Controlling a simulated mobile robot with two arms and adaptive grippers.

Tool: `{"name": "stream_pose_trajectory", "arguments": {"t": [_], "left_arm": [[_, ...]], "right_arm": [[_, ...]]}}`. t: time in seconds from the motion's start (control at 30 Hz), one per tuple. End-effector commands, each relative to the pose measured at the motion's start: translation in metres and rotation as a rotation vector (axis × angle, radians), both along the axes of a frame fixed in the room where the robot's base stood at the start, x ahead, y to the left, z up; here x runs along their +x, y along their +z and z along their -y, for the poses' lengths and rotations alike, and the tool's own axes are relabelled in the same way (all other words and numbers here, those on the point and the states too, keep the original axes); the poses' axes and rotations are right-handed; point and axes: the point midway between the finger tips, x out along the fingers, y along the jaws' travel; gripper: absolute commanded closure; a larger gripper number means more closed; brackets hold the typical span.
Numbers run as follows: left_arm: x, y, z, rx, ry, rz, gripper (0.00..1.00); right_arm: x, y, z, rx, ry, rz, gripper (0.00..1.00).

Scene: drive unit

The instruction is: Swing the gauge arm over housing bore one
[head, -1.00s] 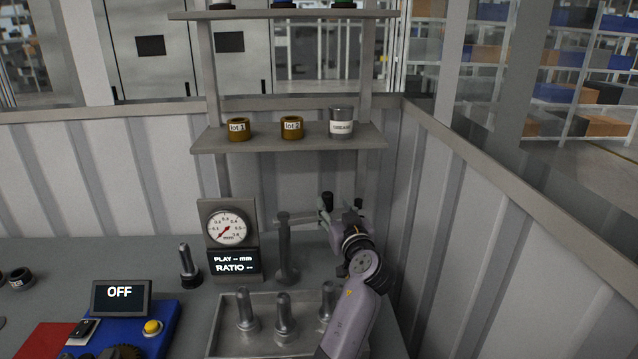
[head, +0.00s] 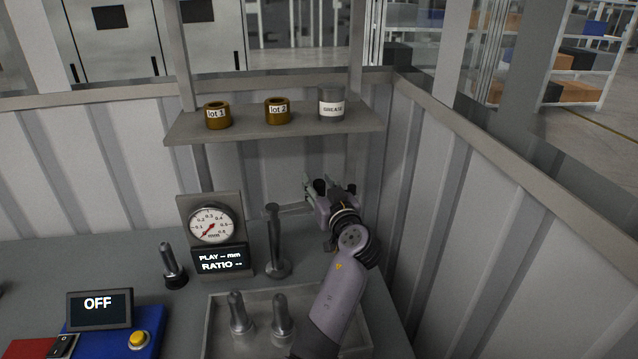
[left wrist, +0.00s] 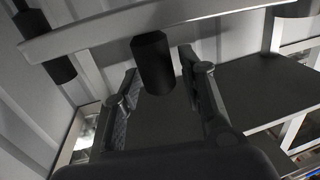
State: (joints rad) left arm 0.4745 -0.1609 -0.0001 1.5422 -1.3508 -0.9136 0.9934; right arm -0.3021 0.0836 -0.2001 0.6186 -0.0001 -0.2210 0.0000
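The gauge arm (head: 293,210) is a thin grey bar reaching right from the top of an upright post (head: 275,245) beside the dial gauge (head: 211,223). In the left wrist view the bar (left wrist: 110,28) crosses the top, with a black cylindrical grip (left wrist: 152,64) hanging from it and a second black cylinder (left wrist: 52,62) near its left end. My left gripper (head: 317,187) is at the right end of the bar. Its fingers (left wrist: 163,98) are spread, one on each side of the black grip, with gaps showing. My right gripper is out of view. I cannot identify housing bore one.
A tray (head: 213,310) with upright metal pins stands in front of the post, partly hidden by my left arm. A shelf (head: 180,133) with two lot cups and a grease pot (head: 331,103) hangs behind. The corrugated wall (head: 440,230) is close on the right.

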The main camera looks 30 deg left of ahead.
Motion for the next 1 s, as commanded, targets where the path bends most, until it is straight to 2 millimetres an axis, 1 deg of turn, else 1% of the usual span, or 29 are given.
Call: {"name": "stream_pose_trajectory", "arguments": {"t": [0.03,0.07,0.5,1.0], "left_arm": [[0.0000,0.0000,-0.0001,0.000,0.000,0.000,0.68],[0.0000,0.0001,-0.0001,0.000,0.000,0.000,0.70],[0.0000,0.0004,-0.0003,0.001,0.000,0.001,0.99],[0.0001,0.0008,-0.0005,0.001,0.000,0.001,1.00]], "right_arm": [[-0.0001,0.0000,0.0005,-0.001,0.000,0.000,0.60],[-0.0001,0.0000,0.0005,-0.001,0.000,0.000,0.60],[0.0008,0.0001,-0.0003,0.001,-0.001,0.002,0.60],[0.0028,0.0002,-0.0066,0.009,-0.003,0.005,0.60]]}}
